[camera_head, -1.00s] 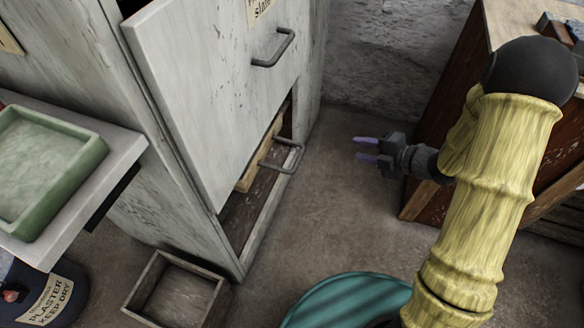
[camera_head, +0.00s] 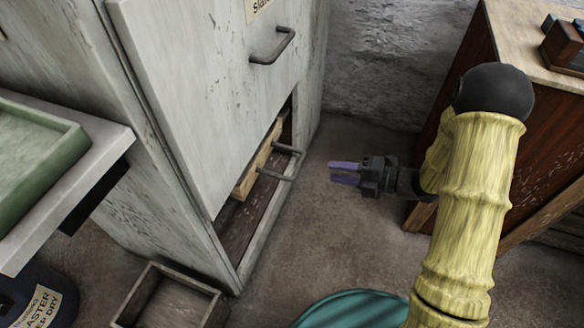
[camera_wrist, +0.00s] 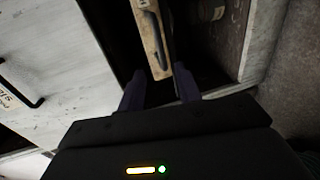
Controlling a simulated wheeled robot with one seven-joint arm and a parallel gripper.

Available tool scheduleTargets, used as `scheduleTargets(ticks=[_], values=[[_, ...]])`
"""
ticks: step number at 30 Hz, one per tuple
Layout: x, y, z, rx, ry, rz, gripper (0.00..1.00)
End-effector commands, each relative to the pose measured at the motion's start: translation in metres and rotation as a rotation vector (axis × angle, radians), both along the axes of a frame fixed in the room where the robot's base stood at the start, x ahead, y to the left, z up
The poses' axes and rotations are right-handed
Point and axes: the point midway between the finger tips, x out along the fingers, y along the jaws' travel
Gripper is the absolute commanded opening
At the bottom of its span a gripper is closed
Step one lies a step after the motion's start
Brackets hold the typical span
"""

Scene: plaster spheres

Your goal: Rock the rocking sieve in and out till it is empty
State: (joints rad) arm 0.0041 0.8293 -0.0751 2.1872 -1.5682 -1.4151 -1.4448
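A wooden frame (camera_head: 252,172) with a grey bar handle (camera_head: 296,161) shows in the low opening of the pale cabinet. I take it for the rocking sieve; its mesh and contents are hidden inside. In the wrist view the wooden front (camera_wrist: 148,22) and its handle (camera_wrist: 157,47) lie ahead of the fingers. My gripper (camera_head: 343,173) is to the right of the handle, a short gap away and not touching it. Its two purple fingers stand apart with nothing between them; they also show in the wrist view (camera_wrist: 160,88).
The cabinet's pale front panel (camera_head: 205,90) slants above the opening and has another handle (camera_head: 273,48). A wooden box (camera_head: 130,310) stands on the floor. A green tray (camera_head: 62,160) is at left, a teal round thing (camera_head: 350,308) below. A wooden bench (camera_head: 470,110) stands right.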

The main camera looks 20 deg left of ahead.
Motion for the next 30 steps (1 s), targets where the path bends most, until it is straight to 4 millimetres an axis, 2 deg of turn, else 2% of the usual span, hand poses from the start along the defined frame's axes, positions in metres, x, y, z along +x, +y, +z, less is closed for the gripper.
scheduleTargets(ticks=[1,18,24,30], values=[[0.000,0.011,-0.006,0.000,-0.001,0.004,0.34],[0.008,0.108,-0.027,0.000,-0.001,0.003,0.34],[0.010,0.128,-0.029,0.000,0.000,0.000,0.34],[0.010,0.131,-0.028,-0.001,0.001,-0.001,0.34]])
